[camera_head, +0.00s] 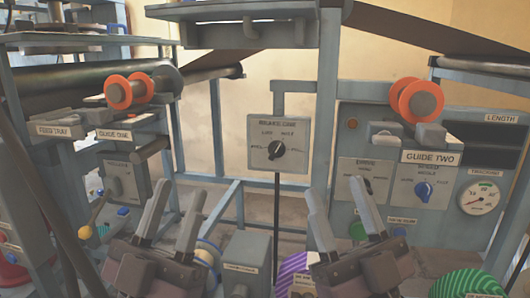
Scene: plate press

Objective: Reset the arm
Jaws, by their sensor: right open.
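My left gripper (174,209) is in the lower left-centre of the head view, fingers pointing up and spread, with nothing between them. My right gripper (338,201) is in the lower right-centre, also with spread fingers and nothing between them. Both are in front of the press frame. It cannot be told from this view whether either touches anything. The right gripper's fingers overlap the lower left part of the control panel in the picture.
An orange roller (130,91) is at the left, another (417,100) above the GUIDE TWO label (431,157). A purple striped roll (292,273) sits low.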

